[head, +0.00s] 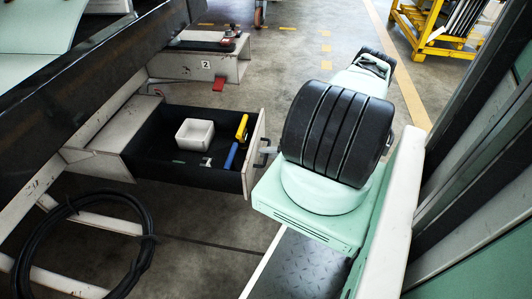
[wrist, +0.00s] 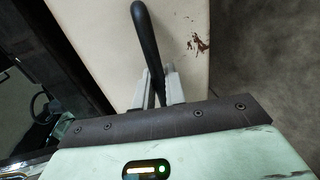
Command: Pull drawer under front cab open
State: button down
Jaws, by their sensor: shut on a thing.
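The drawer (head: 250,165) under the front cab is pulled out, its dark inside open to view. It holds a white box (head: 195,134), a yellow-handled tool (head: 241,128) and a blue-handled tool (head: 231,156). My gripper (wrist: 157,88) is shut on the black drawer handle (wrist: 143,30), one grey finger on each side, in the wrist view. The pale drawer front (wrist: 95,38) with a dark red scuff fills much of that view. In the head view my arm's black and mint links stand right of the drawer and partly hide the handle area.
A coiled black cable (head: 140,265) hangs at lower left. A yellow rack (head: 430,38) stands at the far right. Bare concrete floor lies behind the drawer.

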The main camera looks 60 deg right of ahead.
jog(key=c, duration=1.5)
grip_release()
jog(key=shift+c, duration=0.2)
jog(key=p+v, duration=0.3)
jog(key=v, duration=1.4)
jog(key=shift+s, duration=0.2)
jog(key=shift+w+d+r, duration=0.1)
jog(key=shift+d, duration=0.05)
